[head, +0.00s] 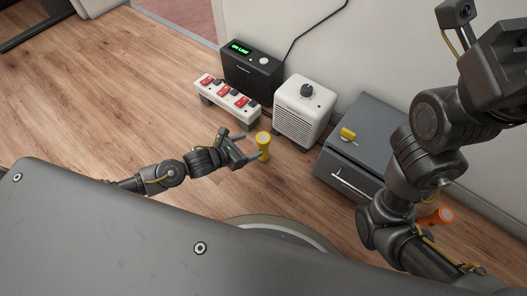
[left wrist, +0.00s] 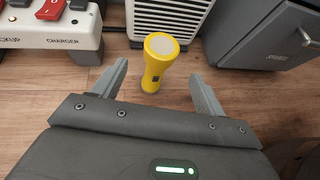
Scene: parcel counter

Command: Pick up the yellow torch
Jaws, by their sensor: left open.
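The yellow torch (head: 263,146) stands upright on the wooden floor, its wide head up, in front of the white heater-like box. In the left wrist view the torch (left wrist: 158,62) stands between the two fingers, slightly beyond their tips, with a gap on each side. My left gripper (head: 250,147) is open and empty, beside the torch; its fingers (left wrist: 160,78) also show in the left wrist view. My right arm (head: 432,130) is raised at the right; its gripper's fingers are not visible.
Behind the torch stand a white box with a dial (head: 303,112), a switch strip with red switches (head: 228,101) and a black lit unit (head: 250,72). A grey cabinet (head: 340,158) with a yellow knob is at the right. An orange torch-like object (head: 436,217) lies partly behind my right arm. Floor at left is clear.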

